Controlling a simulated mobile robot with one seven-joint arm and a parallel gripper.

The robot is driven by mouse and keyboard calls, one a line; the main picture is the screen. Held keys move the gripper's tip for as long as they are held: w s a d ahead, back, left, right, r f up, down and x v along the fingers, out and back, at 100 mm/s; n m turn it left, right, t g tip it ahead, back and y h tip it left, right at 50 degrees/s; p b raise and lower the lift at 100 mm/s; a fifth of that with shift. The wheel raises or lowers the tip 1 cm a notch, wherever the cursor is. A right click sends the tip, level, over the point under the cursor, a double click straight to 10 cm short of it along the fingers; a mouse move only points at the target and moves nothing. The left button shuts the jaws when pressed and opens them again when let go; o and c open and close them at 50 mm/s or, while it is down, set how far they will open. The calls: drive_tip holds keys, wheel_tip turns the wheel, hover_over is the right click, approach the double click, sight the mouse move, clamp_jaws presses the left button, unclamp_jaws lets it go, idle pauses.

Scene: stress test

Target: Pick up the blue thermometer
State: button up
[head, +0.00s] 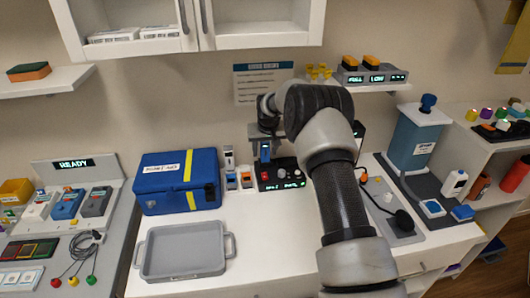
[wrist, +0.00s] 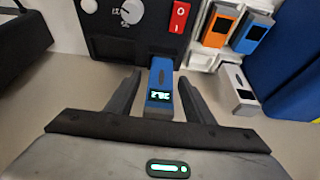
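The blue thermometer (wrist: 160,88), with a lit display, is between the two fingers of my gripper (wrist: 160,100) in the wrist view. A gap shows on each side of it, so the fingers are open and seem not to touch it.
A black control unit (head: 283,175) with knobs and a red switch (wrist: 180,17) stands close by. Orange (wrist: 221,26) and blue (wrist: 252,33) devices sit to the right in the wrist view. A blue cooler box (head: 178,180) and grey tray (head: 183,251) are to the left.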

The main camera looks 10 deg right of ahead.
drive_tip(key=c, duration=1.1)
clamp_jaws()
drive_tip(key=shift+r, duration=0.1)
